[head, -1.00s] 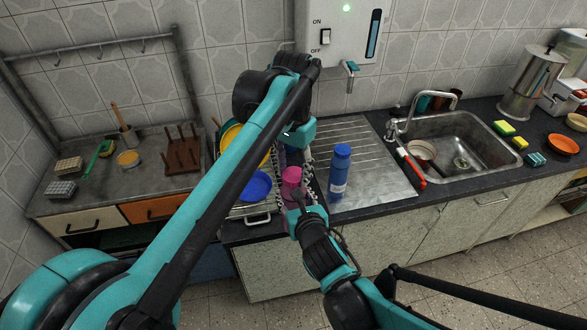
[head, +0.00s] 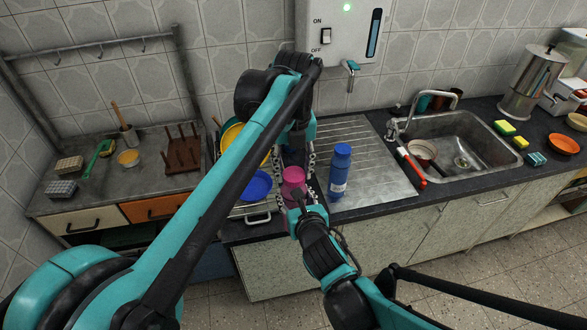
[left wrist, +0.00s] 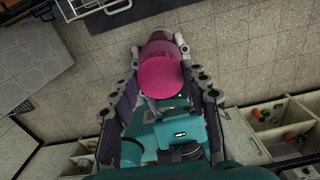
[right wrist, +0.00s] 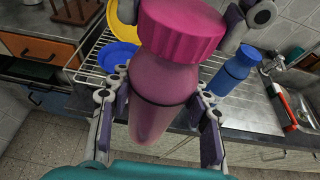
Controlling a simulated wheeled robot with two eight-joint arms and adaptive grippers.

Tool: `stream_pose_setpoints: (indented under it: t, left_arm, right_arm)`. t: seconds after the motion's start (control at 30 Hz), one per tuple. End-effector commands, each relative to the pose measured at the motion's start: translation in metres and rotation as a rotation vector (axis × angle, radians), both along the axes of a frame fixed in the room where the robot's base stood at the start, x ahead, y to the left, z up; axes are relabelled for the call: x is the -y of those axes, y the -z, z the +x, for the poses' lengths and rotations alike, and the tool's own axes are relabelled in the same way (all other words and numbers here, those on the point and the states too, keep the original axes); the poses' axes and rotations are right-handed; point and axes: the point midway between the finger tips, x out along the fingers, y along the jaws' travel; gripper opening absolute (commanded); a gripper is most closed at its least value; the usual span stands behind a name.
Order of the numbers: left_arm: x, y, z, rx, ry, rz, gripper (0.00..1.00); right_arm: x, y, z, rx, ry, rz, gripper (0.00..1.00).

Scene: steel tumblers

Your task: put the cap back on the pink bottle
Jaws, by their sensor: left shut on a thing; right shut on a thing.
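The pink bottle (right wrist: 158,85) is translucent and stands tilted in the right wrist view, between the fingers of my right gripper (right wrist: 160,110). The magenta ribbed cap (right wrist: 183,38) sits over the bottle's top, with no gap visible from this side; whether it is fully seated I cannot tell. My left gripper (head: 296,163) reaches down from above, its fingers shut on the cap's sides. In the left wrist view the cap (left wrist: 155,75) shows between its fingers. In the head view the cap (head: 293,174) partly hides the bottle, and my right gripper (head: 299,200) comes from below.
A blue bottle (head: 340,172) stands on the drainboard (head: 375,165) just right. A dish rack with a blue bowl (head: 255,185) and a yellow plate (head: 229,137) is at left. The sink (head: 450,125) lies farther right. Floor in front is clear.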

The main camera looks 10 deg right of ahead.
Motion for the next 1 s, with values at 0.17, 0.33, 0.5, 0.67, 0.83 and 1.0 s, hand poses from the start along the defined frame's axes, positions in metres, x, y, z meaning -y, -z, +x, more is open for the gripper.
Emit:
stream_pose_setpoints:
  t: [0.17, 0.33, 0.5, 0.67, 0.83, 1.0]
  left_arm:
    - [0.0003, -0.0002, 0.0010, 0.003, 0.298, -0.001, 0.34]
    - [0.0004, -0.0001, 0.0012, 0.004, 0.390, -0.002, 0.34]
    - [0.0004, -0.0001, 0.0013, 0.004, 0.391, -0.002, 0.34]
    - [0.0005, -0.0001, 0.0014, 0.004, 0.390, -0.002, 0.66]
    - [0.0005, 0.0000, 0.0009, 0.003, 0.389, -0.003, 0.66]
    - [0.0006, -0.0038, 0.0007, 0.002, 0.389, -0.003, 0.66]
  right_arm:
    - [0.0002, 0.0003, -0.0005, -0.001, 0.000, 0.000, 0.00]
    - [0.0002, 0.0003, -0.0006, -0.001, 0.000, 0.000, 0.00]
    - [0.0001, 0.0004, -0.0007, -0.001, 0.000, 0.000, 0.00]
    - [0.0001, 0.0003, -0.0007, -0.001, 0.000, 0.000, 0.00]
    - [-0.0001, 0.0000, -0.0003, 0.000, 0.000, 0.000, 0.00]
    - [-0.0001, -0.0003, -0.0001, 0.001, 0.000, 0.000, 0.00]
